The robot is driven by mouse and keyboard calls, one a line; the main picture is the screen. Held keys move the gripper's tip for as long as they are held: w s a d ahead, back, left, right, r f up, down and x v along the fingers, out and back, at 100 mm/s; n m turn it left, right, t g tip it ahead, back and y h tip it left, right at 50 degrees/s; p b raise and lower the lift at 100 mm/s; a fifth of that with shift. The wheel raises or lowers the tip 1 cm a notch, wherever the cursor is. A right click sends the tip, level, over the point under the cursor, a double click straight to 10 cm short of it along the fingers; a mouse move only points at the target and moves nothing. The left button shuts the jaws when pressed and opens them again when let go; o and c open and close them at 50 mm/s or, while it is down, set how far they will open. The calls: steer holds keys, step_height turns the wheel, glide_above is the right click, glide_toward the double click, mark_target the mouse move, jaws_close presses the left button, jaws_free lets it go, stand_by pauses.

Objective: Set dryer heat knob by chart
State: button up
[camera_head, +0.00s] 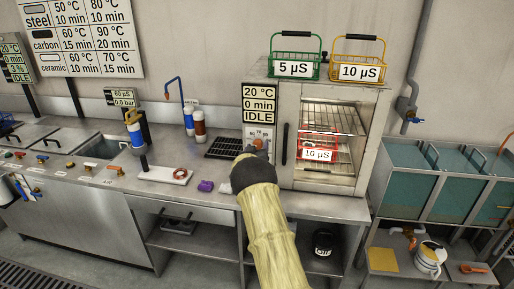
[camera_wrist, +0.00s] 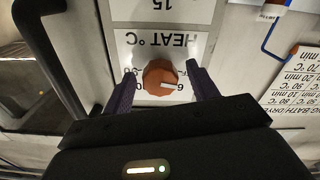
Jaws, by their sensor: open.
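The orange heat knob (camera_wrist: 160,77) sits under an upside-down "HEAT °C" label in the wrist view; its white mark points right in the picture. The numbers around it are mostly hidden. My gripper (camera_wrist: 161,72) is open, with one dark finger on each side of the knob; contact is unclear. In the head view my arm's end covers part of the knob. The dryer (camera_head: 288,110) display (camera_head: 260,105) reads 20 °C, 0 min, IDLE. The wall chart (camera_head: 84,38) lists steel, carbon and ceramic, each with two temperatures and times.
A red basket (camera_head: 318,143) labelled 10 µS is inside the dryer. Green (camera_head: 296,57) and yellow (camera_head: 358,60) baskets stand on top, labelled 5 µS and 10 µS. The dryer's dark handle (camera_wrist: 45,55) is close to the left of my gripper in the wrist view.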

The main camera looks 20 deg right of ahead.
steer(key=c, duration=1)
